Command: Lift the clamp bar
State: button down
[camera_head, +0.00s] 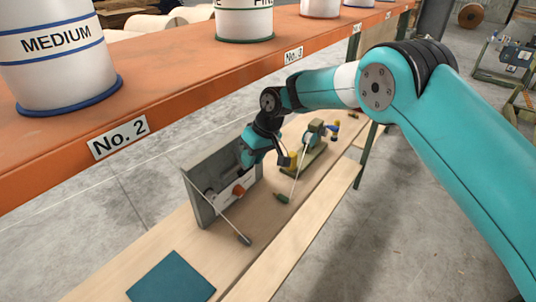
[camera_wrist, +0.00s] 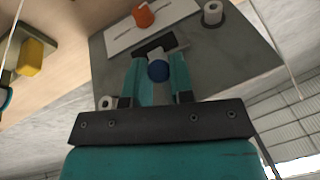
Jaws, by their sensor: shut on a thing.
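My gripper (camera_wrist: 156,72) is shut on a small white cylinder with a blue end (camera_wrist: 158,71), which sits between its two teal fingers. A short dark bar (camera_wrist: 165,44) lies just beyond the fingertips, against a grey panel (camera_wrist: 240,55). I cannot tell for sure which of these parts is the clamp bar, or whether the held part is raised. In the head view the grey panel (camera_head: 199,203) stands upright on the bench, with my gripper (camera_head: 249,158) at its upper right corner. The arm hides the grip there.
An orange shelf (camera_head: 190,85) with labelled tubs runs above. A teal mat (camera_head: 170,278) lies on the bench's near end.

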jog(key=shift+r+h+p, duration=0.3)
jog(key=shift+r, duration=0.05)
jog(key=shift+a+r+g+h+p, duration=0.1)
jog(key=shift+r+g+h+p, duration=0.35)
jog(key=shift+p, duration=0.4)
jog(key=shift+g+h+p, duration=0.25)
jog(key=shift+h+p, duration=0.2)
jog(key=shift+p, duration=0.45)
jog(key=c, duration=1)
grip_release()
jog(key=shift+f+b, duration=0.2)
jog(key=shift+b, duration=0.25)
